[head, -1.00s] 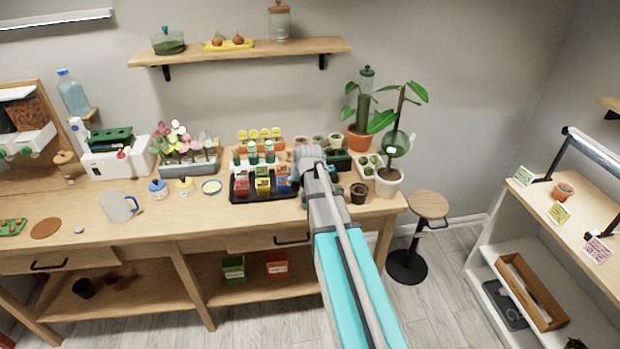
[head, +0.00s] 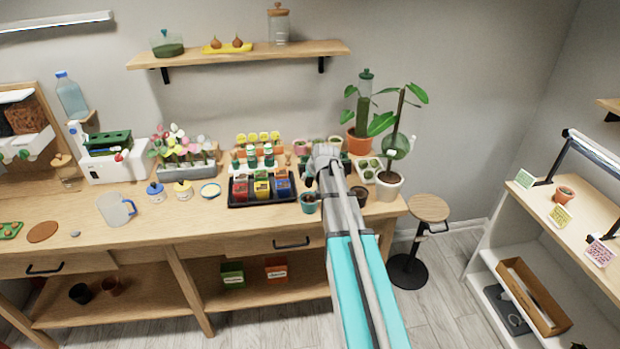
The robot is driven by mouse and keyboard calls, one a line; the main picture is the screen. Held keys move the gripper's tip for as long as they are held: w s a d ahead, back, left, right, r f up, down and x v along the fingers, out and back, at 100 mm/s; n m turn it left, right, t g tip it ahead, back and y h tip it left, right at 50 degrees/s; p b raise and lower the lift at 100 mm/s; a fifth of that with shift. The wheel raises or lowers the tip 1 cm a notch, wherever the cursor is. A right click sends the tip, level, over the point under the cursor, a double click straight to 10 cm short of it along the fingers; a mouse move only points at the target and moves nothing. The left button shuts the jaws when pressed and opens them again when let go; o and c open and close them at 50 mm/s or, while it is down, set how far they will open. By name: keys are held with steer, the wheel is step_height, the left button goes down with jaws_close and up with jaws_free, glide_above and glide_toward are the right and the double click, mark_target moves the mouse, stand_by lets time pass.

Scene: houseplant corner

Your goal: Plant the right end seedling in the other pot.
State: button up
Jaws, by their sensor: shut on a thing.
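My gripper (head: 312,176) is over the right part of the bench, seen from behind in the head view. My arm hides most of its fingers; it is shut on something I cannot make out. A small teal pot (head: 309,203) with dark soil stands on the bench, just below the gripper in the picture. A small dark pot (head: 359,193) stands just right of my arm, partly covered by it. A dark green seedling tray (head: 346,161) is behind my wrist, mostly hidden, so I cannot make out its seedlings.
A black tray (head: 262,204) of seed packets lies left of the teal pot. Small pots line the back.

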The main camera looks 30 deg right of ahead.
mark_target(311, 186)
steer(key=shift+f+b, duration=2.5)
steer(key=shift+f, duration=0.1)
steer(key=shift+r, duration=0.1)
steer(key=shift+d, duration=0.15)
steer(key=shift+f+b, duration=0.8)
steer(key=shift+f, duration=0.1)
steer(key=o, duration=0.8)
steer(key=shift+o, duration=0.2)
